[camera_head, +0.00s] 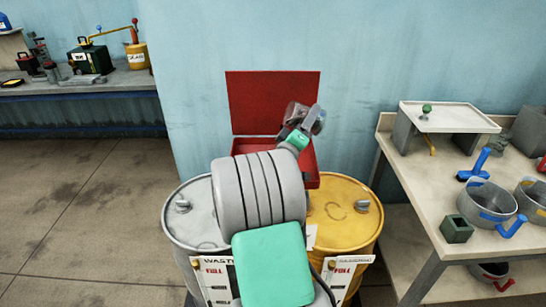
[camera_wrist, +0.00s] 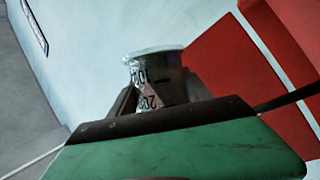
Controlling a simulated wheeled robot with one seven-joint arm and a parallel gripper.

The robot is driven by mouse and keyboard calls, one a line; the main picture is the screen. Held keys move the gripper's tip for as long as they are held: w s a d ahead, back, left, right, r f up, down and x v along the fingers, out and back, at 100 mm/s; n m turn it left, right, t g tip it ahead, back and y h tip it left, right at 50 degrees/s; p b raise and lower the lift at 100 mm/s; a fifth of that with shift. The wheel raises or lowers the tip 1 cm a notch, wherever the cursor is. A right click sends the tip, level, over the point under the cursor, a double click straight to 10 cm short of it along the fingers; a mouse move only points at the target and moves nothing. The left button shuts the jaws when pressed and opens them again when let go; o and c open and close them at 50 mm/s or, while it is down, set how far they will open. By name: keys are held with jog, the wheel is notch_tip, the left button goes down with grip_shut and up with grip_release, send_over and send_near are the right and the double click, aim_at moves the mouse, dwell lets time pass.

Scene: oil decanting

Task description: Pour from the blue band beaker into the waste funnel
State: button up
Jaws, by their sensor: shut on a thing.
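My gripper (camera_head: 303,128) is shut on a clear beaker (camera_head: 296,111) and holds it in the air before the red open-lidded box. In the wrist view the beaker (camera_wrist: 155,78) has dark printed marks and sits between my gripper's dark fingers (camera_wrist: 158,105). No blue band shows on it, and its contents cannot be made out. The red box (camera_head: 312,165), which may be the waste funnel, stands above the drums with its lid (camera_head: 272,95) raised. My arm hides much of the box and its opening. The beaker looks tilted in the head view; no stream of liquid shows.
A grey drum (camera_head: 180,225) with a waste label and a yellow drum (camera_head: 350,215) stand below. The right bench (camera_head: 415,175) holds grey pots with blue handles (camera_head: 487,203) and a small stand (camera_head: 447,117). A far-left bench (camera_head: 110,85) holds cans. Floor at left is clear.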

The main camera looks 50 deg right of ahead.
jog(key=shift+r+n+h, duration=0.3)
jog(key=shift+n, duration=0.2)
jog(key=shift+w+a+f+t+b, duration=0.1)
jog(key=shift+w+a+t+b, duration=0.1)
jog(key=shift+t+b, duration=0.2)
jog(key=shift+w+a+f+n+t+b, duration=0.2)
jog(key=shift+w+a+n+t+b, duration=0.35)
jog(key=shift+n+b, duration=0.55)
jog(key=shift+r+n+t+h, duration=0.25)
jog(key=shift+n+t+h, duration=0.1)
jog(key=shift+n, duration=0.15)
